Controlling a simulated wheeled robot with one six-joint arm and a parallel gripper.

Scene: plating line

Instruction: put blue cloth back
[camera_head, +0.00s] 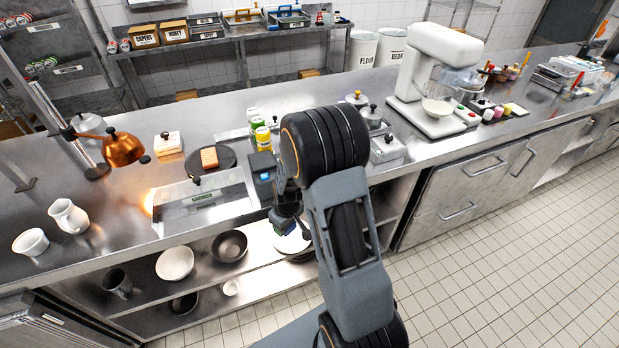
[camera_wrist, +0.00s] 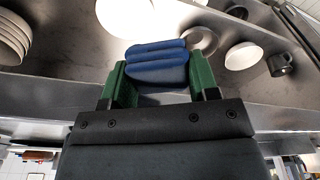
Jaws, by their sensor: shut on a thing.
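The blue cloth (camera_wrist: 157,62) is a folded, layered bundle between the green fingertips of my gripper (camera_wrist: 160,82) in the wrist view. The gripper is shut on it. In the head view my gripper (camera_head: 286,226) is low at the counter's front edge, in front of the open lower shelf. The cloth is hard to make out there, mostly hidden by my arm. The wrist view shows the cloth in front of a steel shelf with white and dark dishes.
The steel shelf (camera_head: 145,299) under the counter holds a white bowl (camera_head: 175,263), a dark bowl (camera_head: 229,246) and a dark mug (camera_head: 117,282). Plates (camera_head: 293,243) sit near my gripper.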

